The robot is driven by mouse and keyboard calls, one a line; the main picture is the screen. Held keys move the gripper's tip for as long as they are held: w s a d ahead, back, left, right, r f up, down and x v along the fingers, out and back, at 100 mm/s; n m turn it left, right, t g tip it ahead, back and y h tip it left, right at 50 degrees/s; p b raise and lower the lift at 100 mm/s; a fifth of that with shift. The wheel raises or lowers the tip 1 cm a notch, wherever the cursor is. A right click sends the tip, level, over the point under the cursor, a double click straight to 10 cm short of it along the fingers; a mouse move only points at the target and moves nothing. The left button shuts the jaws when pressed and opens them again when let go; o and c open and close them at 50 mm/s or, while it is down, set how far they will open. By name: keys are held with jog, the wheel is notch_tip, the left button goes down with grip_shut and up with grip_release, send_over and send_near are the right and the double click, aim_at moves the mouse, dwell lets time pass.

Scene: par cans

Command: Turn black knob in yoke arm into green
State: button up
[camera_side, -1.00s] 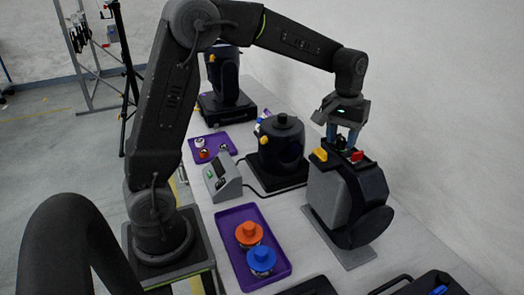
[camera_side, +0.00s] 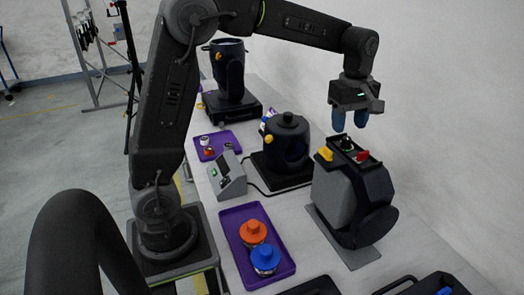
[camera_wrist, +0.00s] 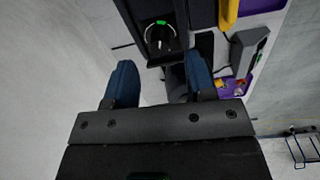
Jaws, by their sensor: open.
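The black knob (camera_wrist: 159,40) sits in the recessed top of the yoke arm, with a pale ring partly around it. A small green mark (camera_wrist: 161,22) is at the ring's top edge in the wrist view. Where the knob's pointer stands is too small to tell. In the side view the dark yoke unit (camera_side: 378,190) stands on a grey plate, with the knob (camera_side: 347,144) on top between a yellow part (camera_side: 325,154) and a red part (camera_side: 362,157). My gripper (camera_side: 351,120) is open and empty above the knob, apart from it. Its blue fingers also show in the wrist view (camera_wrist: 161,80).
A purple tray (camera_side: 284,272) holds orange-topped and blue-topped jars. A grey control box (camera_side: 230,178), a black par can (camera_side: 287,145) and another lamp (camera_side: 228,75) stand to the left and behind. A wall bounds the right side.

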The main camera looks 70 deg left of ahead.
aim_at(345, 138)
notch_tip(345, 138, up, 10)
jog(key=s+d+f+m+t, duration=0.1)
jog(key=s+f+m, duration=0.2)
jog(key=s+m, duration=0.2)
jog(key=s+d+f+m+t, duration=0.2)
jog(key=s+m, duration=0.4)
jog(key=s, duration=0.4)
jog(key=s+d+f+m+t, duration=0.1)
jog(key=s+f+m+t, duration=0.1)
jog(key=s+f+m, duration=0.2)
jog(key=shift+s+d+f+m, duration=0.3)
jog(key=shift+s+m, duration=0.7)
jog(key=shift+s, duration=1.15)
jog(key=shift+c, duration=0.2)
